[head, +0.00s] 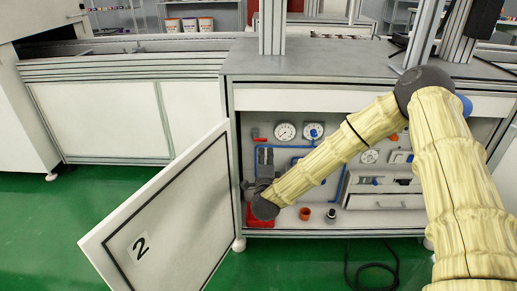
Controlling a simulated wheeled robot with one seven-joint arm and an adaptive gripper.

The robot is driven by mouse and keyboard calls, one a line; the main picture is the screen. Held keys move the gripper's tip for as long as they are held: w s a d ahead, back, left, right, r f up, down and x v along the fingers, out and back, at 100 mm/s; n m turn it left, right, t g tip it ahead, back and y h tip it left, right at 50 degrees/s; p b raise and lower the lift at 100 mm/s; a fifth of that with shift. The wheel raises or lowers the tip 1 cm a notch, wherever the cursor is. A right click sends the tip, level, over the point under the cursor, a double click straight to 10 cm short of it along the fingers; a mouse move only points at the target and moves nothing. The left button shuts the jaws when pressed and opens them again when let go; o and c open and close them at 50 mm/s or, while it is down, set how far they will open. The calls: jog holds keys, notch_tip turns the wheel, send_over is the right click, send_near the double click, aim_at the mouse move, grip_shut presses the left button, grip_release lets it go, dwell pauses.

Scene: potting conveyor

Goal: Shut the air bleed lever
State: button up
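The cabinet with its open door shows the inside panel with gauges and blue pipes. A small red lever (257,137) sits at the panel's upper left; I cannot tell for sure whether it is the air bleed lever. My arm reaches from the right into the cabinet, with its dark wrist (265,207) low at the left. My gripper (262,184) seems to be the dark grey shape just above the wrist, below the grey cylinders (264,156). Its fingers are too small and hidden to read. My forearm covers the middle of the panel.
The open door (170,220) marked 2 swings out at left. Round gauges (285,131) line the panel. A red block (252,221), an orange cup (305,213) and a dark cup (331,214) stand on the cabinet floor. A drawer unit (384,201) is at right. A cable (375,267) lies on the floor.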

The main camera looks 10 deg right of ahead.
jog(key=s+a+f+n+g+y, duration=0.35)
jog(key=s+f+n, duration=0.25)
jog(key=s+f, duration=0.55)
jog(key=s+a+f+n+g+y, duration=0.25)
jog(key=s+f+n+g, duration=0.3)
jog(key=s+f, duration=0.6)
jog(key=s+d+f+n+g+h, duration=0.1)
jog(key=s+d+f+n+g, duration=0.2)
jog(key=s, duration=0.6)
jog(key=s+d+f+n+g, duration=0.2)
jog(key=s+f, duration=0.1)
jog(key=s, duration=0.6)
jog(key=s+d+f+n+g+h, duration=0.1)
jog(key=s+d+f+n+g, duration=0.25)
jog(key=s, duration=0.55)
jog(key=s+r+p, duration=0.3)
jog(key=r+p, duration=3)
jog(key=shift+d+r, duration=0.2)
jog(key=shift+d, duration=0.2)
jog(key=shift+s, duration=0.15)
